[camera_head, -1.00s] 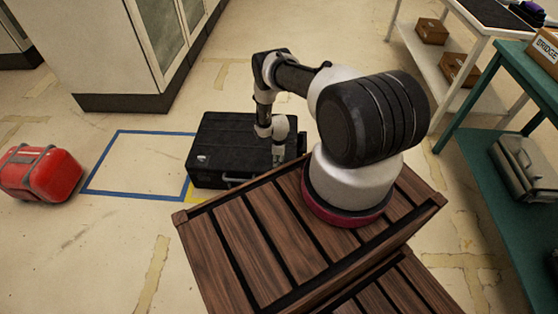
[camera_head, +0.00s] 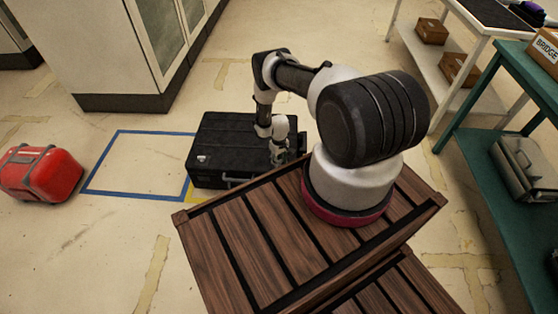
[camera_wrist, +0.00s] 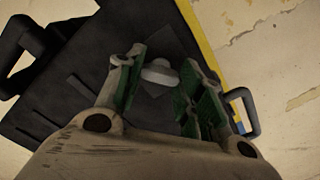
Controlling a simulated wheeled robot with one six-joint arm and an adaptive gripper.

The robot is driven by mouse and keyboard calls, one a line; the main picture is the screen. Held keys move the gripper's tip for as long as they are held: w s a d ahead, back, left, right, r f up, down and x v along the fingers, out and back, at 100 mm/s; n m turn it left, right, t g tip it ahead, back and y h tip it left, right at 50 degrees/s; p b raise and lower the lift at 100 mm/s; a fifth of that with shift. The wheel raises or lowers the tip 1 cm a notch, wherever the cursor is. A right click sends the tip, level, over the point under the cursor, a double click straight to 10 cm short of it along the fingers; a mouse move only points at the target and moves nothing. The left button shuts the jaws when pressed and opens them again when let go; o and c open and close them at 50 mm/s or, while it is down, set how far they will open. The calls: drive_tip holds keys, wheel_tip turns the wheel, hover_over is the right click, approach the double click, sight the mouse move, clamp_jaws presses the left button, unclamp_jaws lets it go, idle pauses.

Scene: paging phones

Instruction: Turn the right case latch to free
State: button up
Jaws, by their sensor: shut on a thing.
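A black case (camera_head: 235,140) lies flat on the floor, with a handle (camera_head: 240,182) along its near side. My gripper (camera_head: 279,157) points down over the case's near right corner. In the wrist view, the gripper (camera_wrist: 166,76) has its green-padded fingers on either side of a small pale grey latch (camera_wrist: 158,72) on the dark case lid (camera_wrist: 70,100). The gripper is shut on this latch. My fingers hide part of it, and its exact turn is hard to read. In the head view the latch is hidden by my wrist.
A blue taped rectangle (camera_head: 137,160) lies empty left of the case, with a red bag (camera_head: 40,173) further left. A tall cabinet (camera_head: 130,50) stands behind. A green table (camera_head: 490,110) and a white shelf stand (camera_head: 425,60) are at right. Floor between is open.

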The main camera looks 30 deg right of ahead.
sight(279, 161)
drive_tip(key=m, duration=0.3)
drive_tip(key=shift+m, duration=2.3)
drive_tip(key=o, duration=1)
wheel_tip(279, 161, up, 12)
